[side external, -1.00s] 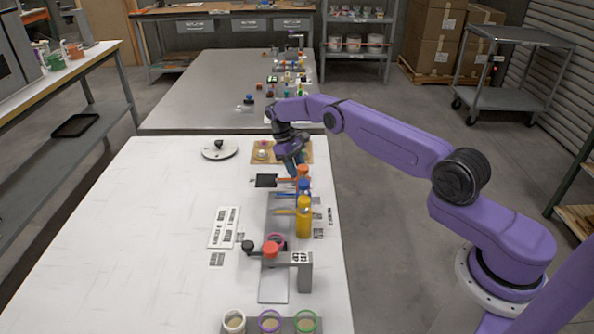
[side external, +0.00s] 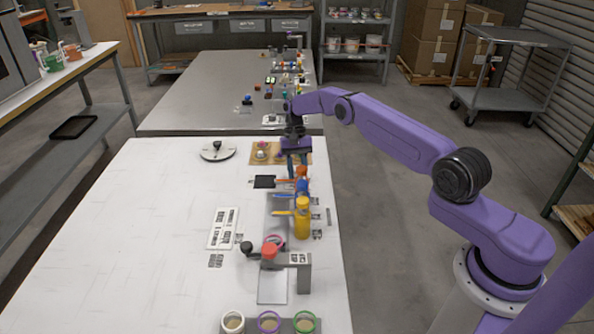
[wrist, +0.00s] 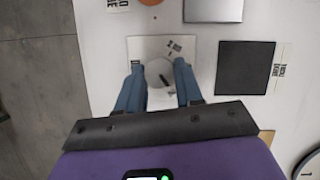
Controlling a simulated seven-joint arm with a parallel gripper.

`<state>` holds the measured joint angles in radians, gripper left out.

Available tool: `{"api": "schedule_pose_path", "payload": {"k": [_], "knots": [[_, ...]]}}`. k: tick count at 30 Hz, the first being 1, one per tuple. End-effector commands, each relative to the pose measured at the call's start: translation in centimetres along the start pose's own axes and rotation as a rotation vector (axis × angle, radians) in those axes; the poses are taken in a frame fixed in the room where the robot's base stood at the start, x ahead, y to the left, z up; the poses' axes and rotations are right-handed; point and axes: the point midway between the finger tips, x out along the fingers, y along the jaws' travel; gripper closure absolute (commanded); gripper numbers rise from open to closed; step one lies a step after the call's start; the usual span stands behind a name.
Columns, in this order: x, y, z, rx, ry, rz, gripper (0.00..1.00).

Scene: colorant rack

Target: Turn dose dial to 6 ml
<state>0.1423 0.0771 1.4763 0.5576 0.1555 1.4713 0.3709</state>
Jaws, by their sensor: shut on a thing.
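The dose dial (wrist: 157,70) is a small round grey knob with a dark pointer mark, on a pale square plate (wrist: 138,47) in the wrist view. My gripper (wrist: 159,75) has its two blue fingers on either side of the knob, shut on it. The pointer mark slants; I cannot read which value it faces. In the side view my gripper (side external: 298,168) points down just behind the orange-topped bottle (side external: 302,174), and the dial is hidden there.
A blue bottle and a yellow bottle (side external: 302,218) stand nearer the camera in the same row. A black pad (side external: 265,181) lies left of my gripper. A brown board (side external: 265,158) and a round white disc (side external: 218,151) are farther back. The table's left side is clear.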

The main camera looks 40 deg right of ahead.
Motion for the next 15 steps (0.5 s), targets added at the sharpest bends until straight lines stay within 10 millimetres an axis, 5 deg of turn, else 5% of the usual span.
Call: {"api": "schedule_pose_path", "payload": {"k": [15], "knots": [[-0.01, 0.10, 0.06, 0.095, -0.003, -0.038, 0.95]]}}
